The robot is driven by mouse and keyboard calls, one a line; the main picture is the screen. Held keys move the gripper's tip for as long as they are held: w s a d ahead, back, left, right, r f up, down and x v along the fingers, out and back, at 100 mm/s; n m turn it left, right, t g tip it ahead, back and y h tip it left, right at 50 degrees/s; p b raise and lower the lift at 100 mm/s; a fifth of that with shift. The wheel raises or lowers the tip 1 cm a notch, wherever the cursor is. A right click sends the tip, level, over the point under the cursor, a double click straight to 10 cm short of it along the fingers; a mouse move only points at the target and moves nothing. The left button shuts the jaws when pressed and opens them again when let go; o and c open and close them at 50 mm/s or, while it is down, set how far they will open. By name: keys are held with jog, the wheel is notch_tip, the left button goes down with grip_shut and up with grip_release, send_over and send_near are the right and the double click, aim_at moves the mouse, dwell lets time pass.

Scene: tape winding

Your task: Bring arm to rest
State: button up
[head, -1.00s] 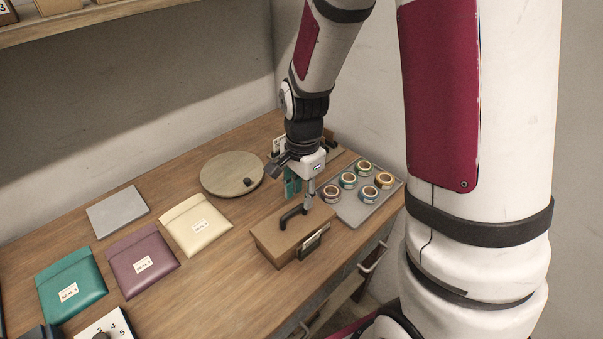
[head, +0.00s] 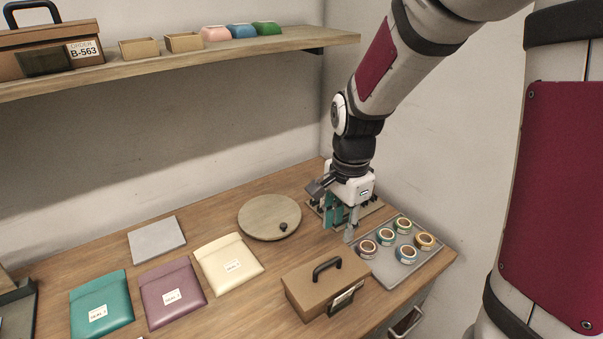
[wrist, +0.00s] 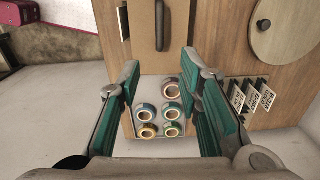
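My gripper (head: 342,222) is above the back right of the wooden table, just left of the tray of tape rolls in the head view. In the wrist view my gripper (wrist: 168,88) has its two green-padded fingers wide apart with nothing between them. Below it the grey tray (head: 378,268) holds several tape rolls, among them a gold-rimmed roll (head: 425,241) and a blue-rimmed roll (head: 405,254). The brown case with a dark handle (head: 327,286) sits on the table in front of my gripper, apart from it.
A round wooden disc (head: 265,217) with a dark knob lies left of my gripper. Cream (head: 228,260), purple (head: 172,297) and teal (head: 100,303) pouches and a grey slab (head: 156,239) lie further left. A shelf (head: 200,61) with boxes hangs above. Cards (wrist: 250,98) stand beside the disc.

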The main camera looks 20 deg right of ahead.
jog(key=s+a+r+n+t, duration=0.2)
jog(key=s+r+n+t, duration=0.3)
jog(key=s+r+n, duration=1)
jog(key=shift+s+a+r, duration=0.15)
jog(key=shift+r, duration=0.85)
